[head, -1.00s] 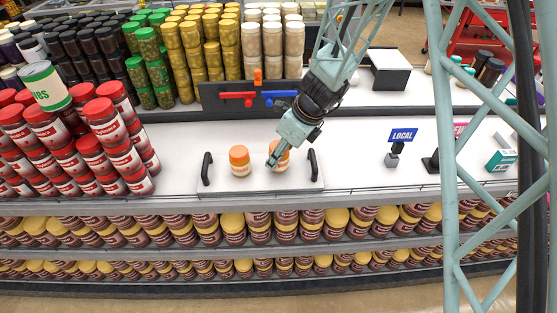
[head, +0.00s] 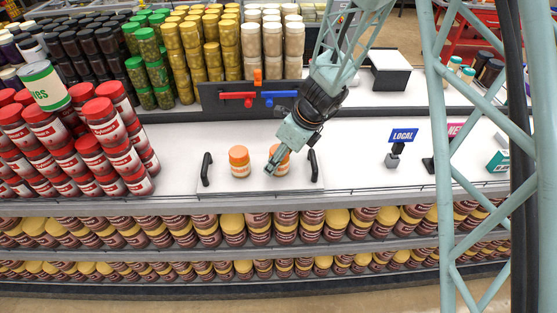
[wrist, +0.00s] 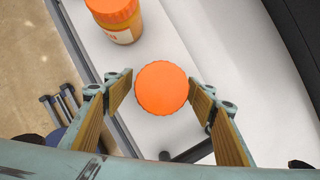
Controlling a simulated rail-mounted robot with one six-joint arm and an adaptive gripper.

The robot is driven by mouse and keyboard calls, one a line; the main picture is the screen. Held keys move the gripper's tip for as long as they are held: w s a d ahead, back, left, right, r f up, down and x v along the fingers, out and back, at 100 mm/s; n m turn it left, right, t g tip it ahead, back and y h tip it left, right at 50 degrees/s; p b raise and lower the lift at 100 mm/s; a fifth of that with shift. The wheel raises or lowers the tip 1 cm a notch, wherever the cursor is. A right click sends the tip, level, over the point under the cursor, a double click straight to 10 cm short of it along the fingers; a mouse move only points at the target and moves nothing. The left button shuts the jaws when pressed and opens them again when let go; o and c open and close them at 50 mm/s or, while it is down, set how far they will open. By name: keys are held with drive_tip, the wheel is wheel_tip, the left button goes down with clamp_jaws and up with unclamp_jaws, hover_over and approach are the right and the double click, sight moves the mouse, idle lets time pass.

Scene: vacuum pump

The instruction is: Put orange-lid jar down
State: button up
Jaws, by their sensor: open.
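Two orange-lid jars stand upright on a white tray (head: 222,187) with black handles. The left jar (head: 240,162) stands free in the head view and shows at the upper left of the wrist view (wrist: 118,20). The right jar (head: 281,168) is partly hidden by my gripper (head: 272,165). In the wrist view, its orange lid (wrist: 161,88) lies between the two wood-faced fingers of my gripper (wrist: 161,100).
Stacked red-lid jars (head: 105,130) stand left of the tray. A dark panel with red and blue handles (head: 250,100) stands behind it. A LOCAL sign (head: 402,136) stands to the right. The shelf between tray and sign is clear.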

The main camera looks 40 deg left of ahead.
drive_tip(key=shift+r, duration=0.15)
drive_tip(key=p+v, duration=0.2)
drive_tip(key=v, duration=1)
idle(0.3)
idle(1.0)
